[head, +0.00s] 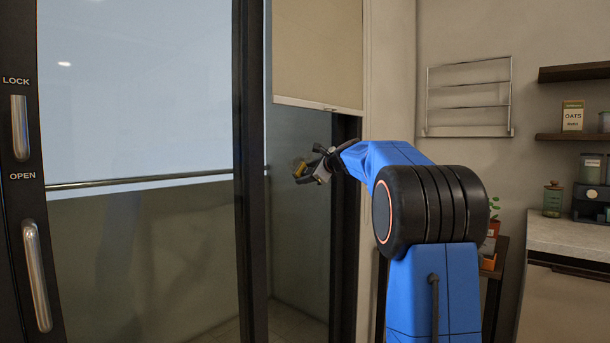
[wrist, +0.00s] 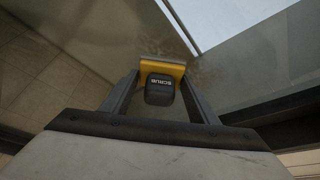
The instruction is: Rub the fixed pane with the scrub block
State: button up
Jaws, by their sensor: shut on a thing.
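The scrub block (wrist: 160,90) has a dark handle marked SCRUB and a yellow pad. My gripper (wrist: 160,80) is shut on its handle. I cannot tell whether the pad touches the glass.
A large glass door (head: 140,240) with LOCK and OPEN handles fills the left. A horizontal bar (head: 150,181) crosses it. A beige blind (head: 318,55) covers the upper narrow pane. A wall rack (head: 468,96), shelves and a counter (head: 570,235) stand at the right.

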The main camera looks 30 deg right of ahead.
jog(key=shift+w+d+r, duration=1.15)
jog(key=shift+w+d, duration=0.4)
jog(key=shift+d, duration=2.95)
jog(key=shift+s+a, duration=0.55)
jog(key=shift+a, duration=1.05)
jog(key=shift+s+a, duration=0.5)
jog(key=shift+a, duration=1.15)
jog(key=shift+s+a, duration=0.55)
jog(key=shift+a, duration=1.05)
jog(key=shift+s+a, duration=0.4)
jog(key=shift+a, duration=0.5)
jog(key=shift+s+a, duration=0.35)
jog(key=shift+a, duration=0.55)
jog(key=shift+s+a, duration=0.4)
jog(key=shift+a, duration=0.5)
jog(key=shift+w+r, duration=0.15)
jog(key=shift+r, duration=1)
jog(key=shift+w+d, duration=0.55)
jog(key=shift+d, duration=1)
jog(key=shift+w+d, duration=0.55)
jog(key=shift+d, duration=1)
jog(key=shift+w+d, duration=0.55)
jog(key=shift+d, duration=1)
